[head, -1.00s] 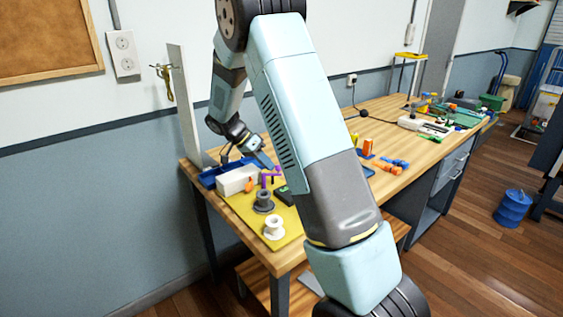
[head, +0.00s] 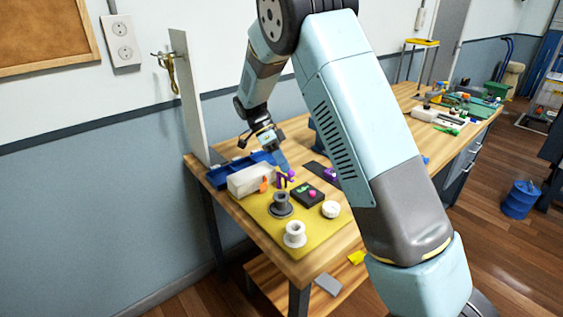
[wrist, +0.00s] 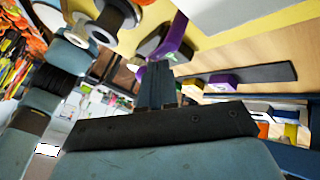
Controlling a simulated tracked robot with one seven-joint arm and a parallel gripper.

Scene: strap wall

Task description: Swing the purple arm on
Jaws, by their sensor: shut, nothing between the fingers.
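The purple arm (head: 285,178) is a small piece standing at the back of the yellow mat, beside a white block (head: 250,181). In the wrist view the purple arm (wrist: 176,36) is near the fingertips, at the top middle. My gripper (head: 284,165) comes down from behind it, its blue-grey fingers close to the purple piece. In the wrist view my gripper (wrist: 158,70) is shut with nothing between its fingers. I cannot tell whether its tips touch the purple arm. An orange piece (head: 264,184) shows at the white block's face.
Nearby are a grey spool (head: 281,205), a white spool (head: 294,234), a black box with a pink button (head: 312,194) and a white round piece (head: 331,209). A dark strip with a purple knob (head: 331,174) lies to the right. A blue tray (head: 218,177) and upright panel (head: 190,95) stand behind.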

